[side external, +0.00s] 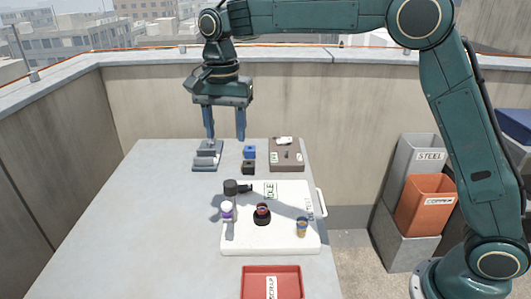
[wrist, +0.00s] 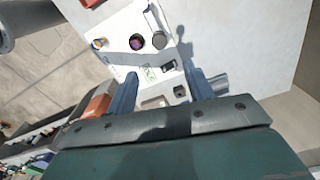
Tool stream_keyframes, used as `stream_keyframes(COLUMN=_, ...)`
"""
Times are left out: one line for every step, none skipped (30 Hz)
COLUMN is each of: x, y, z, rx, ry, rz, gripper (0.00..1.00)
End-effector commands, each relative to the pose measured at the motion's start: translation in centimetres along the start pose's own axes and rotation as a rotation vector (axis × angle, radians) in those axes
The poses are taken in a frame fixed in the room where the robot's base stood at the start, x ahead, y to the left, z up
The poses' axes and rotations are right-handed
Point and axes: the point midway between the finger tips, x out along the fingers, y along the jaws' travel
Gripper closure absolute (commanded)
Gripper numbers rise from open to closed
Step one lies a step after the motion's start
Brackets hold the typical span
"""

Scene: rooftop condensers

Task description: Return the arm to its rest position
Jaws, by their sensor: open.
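My gripper (side external: 224,138) is open and empty. It points down above the far end of the grey table (side external: 120,230), over a grey stepped block (side external: 207,156) and a small blue block (side external: 249,152). In the wrist view its two blue fingers stand wide apart, and my gripper (wrist: 163,88) has nothing between its fingertips that it touches. My arm reaches across from its base at the lower right.
A white board (side external: 275,238) carries several small items, including a dark cylinder. A brown tray (side external: 275,160) is behind it, a red tray (side external: 271,283) in front. Steel (side external: 418,155) and copper-coloured (side external: 426,206) bins stand right. A parapet wall (side external: 150,100) backs the table, whose left side is clear.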

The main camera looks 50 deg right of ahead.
Motion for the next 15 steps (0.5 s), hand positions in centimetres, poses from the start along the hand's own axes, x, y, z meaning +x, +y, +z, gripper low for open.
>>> stream_keyframes(x=0.0, y=0.0, z=0.0, rx=0.000, ry=0.000, rz=0.000, gripper=0.48)
stream_keyframes(x=0.0, y=0.0, z=0.0, rx=0.000, ry=0.000, rz=0.000, gripper=0.48)
stream_keyframes(x=0.0, y=0.0, z=0.0, rx=0.000, ry=0.000, rz=0.000, gripper=0.48)
stream_keyframes(x=0.0, y=0.0, z=0.0, rx=0.000, ry=0.000, rz=0.000, gripper=0.48)
stream_keyframes(x=0.0, y=0.1, z=0.0, rx=-0.001, ry=0.000, rz=-0.001, gripper=0.48)
stream_keyframes(x=-0.1, y=0.1, z=0.0, rx=-0.004, ry=0.001, rz=-0.002, gripper=0.48)
stream_keyframes(x=-0.2, y=0.2, z=0.0, rx=-0.006, ry=0.001, rz=-0.003, gripper=0.48)
stream_keyframes(x=-0.3, y=0.4, z=-0.1, rx=-0.010, ry=0.002, rz=-0.005, gripper=0.48)
stream_keyframes(x=-0.5, y=0.6, z=-0.1, rx=-0.016, ry=0.003, rz=-0.008, gripper=0.48)
stream_keyframes(x=-0.6, y=0.8, z=-0.1, rx=-0.022, ry=0.004, rz=-0.011, gripper=0.48)
stream_keyframes(x=-0.8, y=1.1, z=-0.1, rx=-0.029, ry=0.005, rz=-0.015, gripper=0.48)
stream_keyframes(x=-1.2, y=1.5, z=-0.2, rx=-0.041, ry=0.007, rz=-0.021, gripper=0.48)
stream_keyframes(x=-1.4, y=1.9, z=-0.2, rx=-0.051, ry=0.010, rz=-0.026, gripper=0.48)
stream_keyframes(x=-1.7, y=2.3, z=-0.3, rx=-0.064, ry=0.012, rz=-0.032, gripper=0.48)
stream_keyframes(x=-2.1, y=2.9, z=-0.3, rx=-0.081, ry=0.016, rz=-0.041, gripper=0.48)
